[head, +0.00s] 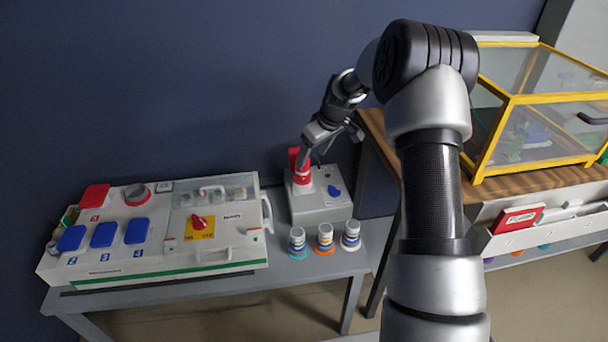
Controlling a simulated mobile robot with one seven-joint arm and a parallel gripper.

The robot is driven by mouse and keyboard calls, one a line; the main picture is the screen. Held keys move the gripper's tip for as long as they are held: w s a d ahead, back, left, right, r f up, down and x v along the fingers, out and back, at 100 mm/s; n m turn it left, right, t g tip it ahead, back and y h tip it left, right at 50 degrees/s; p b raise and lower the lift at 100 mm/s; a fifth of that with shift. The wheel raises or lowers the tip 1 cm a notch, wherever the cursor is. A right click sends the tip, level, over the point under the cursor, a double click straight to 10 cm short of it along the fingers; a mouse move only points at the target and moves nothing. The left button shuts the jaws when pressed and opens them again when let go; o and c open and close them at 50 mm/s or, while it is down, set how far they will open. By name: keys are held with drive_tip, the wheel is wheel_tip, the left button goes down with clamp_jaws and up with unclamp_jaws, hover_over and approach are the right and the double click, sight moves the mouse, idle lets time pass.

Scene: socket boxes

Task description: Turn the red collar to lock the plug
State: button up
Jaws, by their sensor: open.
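A red plug (294,157) stands upright in the small grey socket box (318,211) on the right part of the grey table. A red collar (302,187) with a pale band shows low around the plug. I cannot tell the collar's turn or whether it is locked. My gripper (308,156) is open at the plug's upper part, above the collar. One finger partly hides the plug. I cannot tell whether the fingers touch it.
A large socket panel (240,247) with blue and red lids and a red switch (199,222) stands left. Three small ringed plugs (325,238) stand in front of the small box. A yellow-framed case (540,98) stands on a wooden bench at right.

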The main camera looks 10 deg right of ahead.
sight(305, 171)
drive_tip(key=b+x, duration=0.1)
drive_tip(key=x, duration=0.9)
drive_tip(key=shift+b, duration=0.4)
drive_tip(key=shift+r, duration=0.1)
drive_tip(key=c, duration=1)
